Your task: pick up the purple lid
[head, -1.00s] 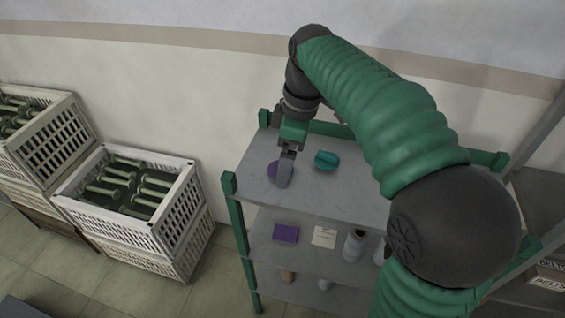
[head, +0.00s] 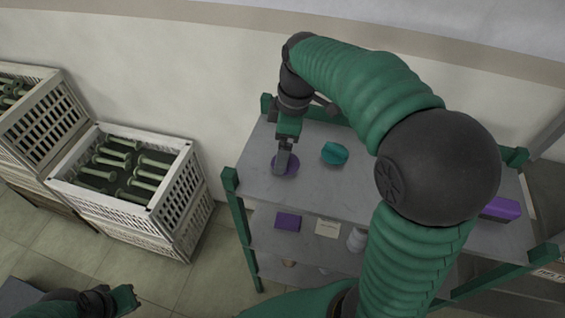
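The purple lid (head: 293,166) is a round, flat piece on the grey top board of the green-framed shelf (head: 255,187), near its left end. My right gripper (head: 282,168) reaches down over it, with its fingers at the lid and hiding its middle. I cannot tell whether the fingers touch the lid or how far apart they are. My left gripper (head: 124,298) is low at the left, away from the shelf, and its opening is not clear.
A teal object (head: 334,153) lies right of the lid on the top board. A purple block (head: 501,209) is at the board's right. A purple box (head: 288,221) and a pale card (head: 327,228) lie on the lower shelf. A white crate (head: 180,200) of green bobbins stands left.

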